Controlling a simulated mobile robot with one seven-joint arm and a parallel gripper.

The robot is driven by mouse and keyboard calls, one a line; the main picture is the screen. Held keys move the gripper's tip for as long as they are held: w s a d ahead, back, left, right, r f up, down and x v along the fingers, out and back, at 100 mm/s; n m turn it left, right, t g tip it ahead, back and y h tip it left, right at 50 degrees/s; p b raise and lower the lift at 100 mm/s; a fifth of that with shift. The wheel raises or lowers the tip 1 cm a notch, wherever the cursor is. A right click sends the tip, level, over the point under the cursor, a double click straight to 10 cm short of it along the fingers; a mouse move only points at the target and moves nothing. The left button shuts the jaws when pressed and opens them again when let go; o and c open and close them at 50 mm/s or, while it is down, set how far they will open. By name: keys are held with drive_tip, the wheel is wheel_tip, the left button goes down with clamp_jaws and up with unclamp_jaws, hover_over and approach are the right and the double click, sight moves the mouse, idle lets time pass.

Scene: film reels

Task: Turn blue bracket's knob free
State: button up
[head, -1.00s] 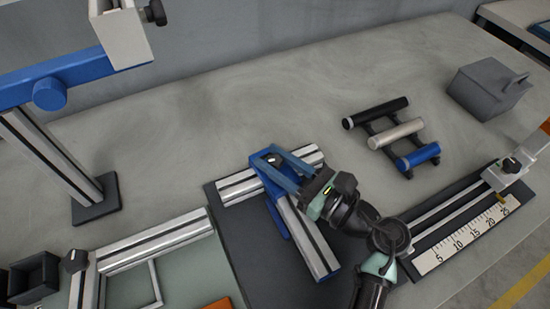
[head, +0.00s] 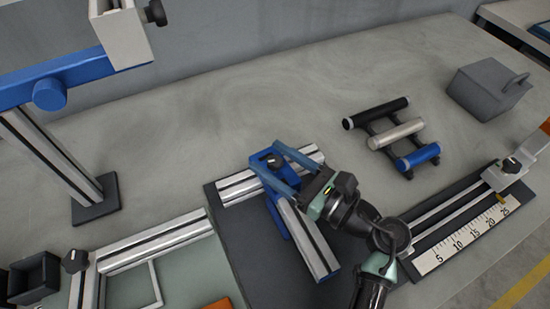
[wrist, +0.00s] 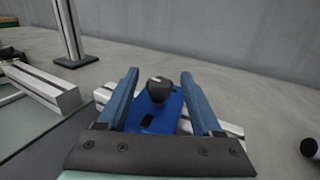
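The blue bracket (head: 281,182) joins two silver rails on a dark base plate. Its black knob (head: 274,160) sits on top, and a light mark shows on the knob. My gripper (head: 265,152) is open, with one blue-grey finger on each side of the knob. In the wrist view the knob (wrist: 160,90) stands between the fingers of my gripper (wrist: 159,72) with a gap to both. The bracket's blue plate (wrist: 150,115) shows below the knob. I cannot tell the exact height of the fingertips against the knob.
A tall blue arm on a post (head: 60,165) stands at the left. A grey box (head: 487,88) is at the back right. The table's middle back is clear.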

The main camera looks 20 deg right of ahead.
drive_tip(key=b+v, duration=0.1)
drive_tip(key=v, duration=1.2)
